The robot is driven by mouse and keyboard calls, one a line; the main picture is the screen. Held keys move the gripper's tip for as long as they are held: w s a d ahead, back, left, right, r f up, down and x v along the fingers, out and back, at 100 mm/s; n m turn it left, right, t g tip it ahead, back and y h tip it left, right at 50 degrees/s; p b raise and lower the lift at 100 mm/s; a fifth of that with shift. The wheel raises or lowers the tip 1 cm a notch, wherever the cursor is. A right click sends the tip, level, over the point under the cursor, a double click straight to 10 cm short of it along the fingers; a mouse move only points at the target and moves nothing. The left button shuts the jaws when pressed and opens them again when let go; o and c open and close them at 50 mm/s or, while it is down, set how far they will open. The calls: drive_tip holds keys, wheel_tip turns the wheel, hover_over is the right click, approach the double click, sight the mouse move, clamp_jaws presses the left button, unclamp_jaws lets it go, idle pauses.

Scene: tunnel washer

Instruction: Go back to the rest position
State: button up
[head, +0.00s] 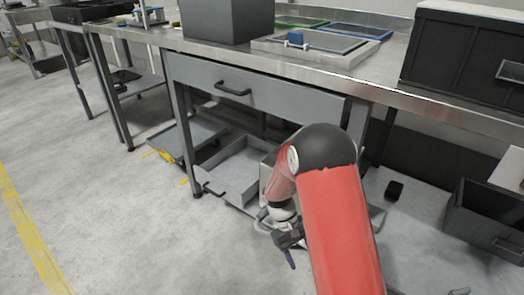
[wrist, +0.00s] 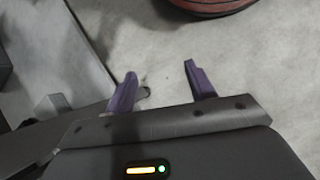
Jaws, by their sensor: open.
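My gripper (wrist: 160,88) shows in the wrist view with two purple fingers spread apart and nothing between them. Bare grey floor lies beyond the fingertips. In the head view my gripper (head: 290,258) hangs low in front of the workbench, pointing down, partly hidden by my red arm. The arm reaches forward from the lower right and bends downward at its dark joint.
A steel workbench (head: 395,92) with a closed upper drawer (head: 262,92) stands ahead. Below it a lower drawer (head: 232,172) is pulled out, close to my arm. A dark bin (head: 482,218) stands at right. The floor (head: 110,215) at left is clear.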

wheel_tip(320, 180, up, 13)
drive_tip(key=s+d+m+t+y, duration=0.1)
drive_tip(key=m+t, duration=0.1)
drive_tip(key=s+d+r+m+t+y+p, duration=0.2)
drive_tip(key=s+r+t, duration=0.6)
drive_tip(key=s+r, duration=0.8)
wheel_tip(320, 180, up, 4)
drive_tip(key=shift+f+m+y+p, duration=0.1)
drive_tip(key=shift+m+y+p, duration=0.3)
drive_tip(key=shift+m+y, duration=0.25)
